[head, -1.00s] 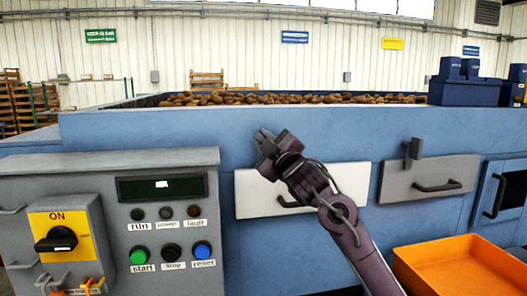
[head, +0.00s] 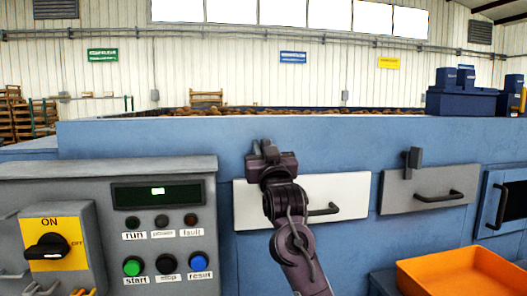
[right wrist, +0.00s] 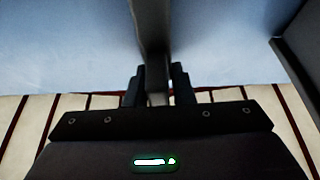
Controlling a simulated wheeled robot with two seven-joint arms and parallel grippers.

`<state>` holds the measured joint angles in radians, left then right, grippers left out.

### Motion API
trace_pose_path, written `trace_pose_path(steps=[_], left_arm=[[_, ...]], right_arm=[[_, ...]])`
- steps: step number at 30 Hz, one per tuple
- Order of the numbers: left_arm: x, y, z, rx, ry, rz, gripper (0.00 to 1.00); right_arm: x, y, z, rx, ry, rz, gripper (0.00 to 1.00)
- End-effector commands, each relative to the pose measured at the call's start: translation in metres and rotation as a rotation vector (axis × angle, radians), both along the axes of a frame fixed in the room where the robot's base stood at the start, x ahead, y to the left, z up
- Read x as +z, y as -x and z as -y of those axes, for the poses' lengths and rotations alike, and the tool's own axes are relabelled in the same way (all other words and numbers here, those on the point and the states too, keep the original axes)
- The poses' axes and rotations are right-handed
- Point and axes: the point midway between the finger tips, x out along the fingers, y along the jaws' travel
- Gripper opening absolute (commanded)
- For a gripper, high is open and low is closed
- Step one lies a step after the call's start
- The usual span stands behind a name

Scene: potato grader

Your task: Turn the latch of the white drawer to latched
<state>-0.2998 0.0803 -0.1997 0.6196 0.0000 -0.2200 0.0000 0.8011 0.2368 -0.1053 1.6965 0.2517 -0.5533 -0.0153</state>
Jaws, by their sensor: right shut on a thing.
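The white drawer (head: 352,190) is closed in the blue machine front, with a black bar handle (head: 326,210). My right gripper (head: 263,148) is at the top edge of this drawer, left of its handle, and hides the drawer's latch in the head view. In the right wrist view a dark grey bar, which appears to be the latch (right wrist: 151,35), runs down between the two fingers of my right gripper (right wrist: 157,88). The gripper is shut on it. The latch's exact angle cannot be told. My left gripper is not in view.
A grey drawer (head: 400,197) with its own upright latch (head: 409,160) is to the right. A grey control panel (head: 109,200) with buttons and a yellow switch plate (head: 61,225) stands at the left. An orange crate (head: 465,272) sits at the lower right.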

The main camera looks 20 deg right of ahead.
Motion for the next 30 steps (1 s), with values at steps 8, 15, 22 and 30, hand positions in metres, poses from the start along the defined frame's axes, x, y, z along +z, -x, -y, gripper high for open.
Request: trace_pose_path(steps=[8,15,22,30], left_arm=[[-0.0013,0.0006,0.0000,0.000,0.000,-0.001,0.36],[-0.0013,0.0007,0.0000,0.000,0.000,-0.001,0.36],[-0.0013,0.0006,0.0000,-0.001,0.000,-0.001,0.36],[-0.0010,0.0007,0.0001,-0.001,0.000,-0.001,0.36]], right_arm=[[-0.0039,-0.0013,-0.0009,0.003,-0.059,0.008,0.00],[-0.0040,-0.0014,-0.0005,0.002,-0.067,0.009,0.00],[-0.0040,-0.0014,-0.0005,0.002,-0.067,0.009,0.27],[-0.0017,-0.0005,0.0001,0.000,-0.066,0.013,0.36]])
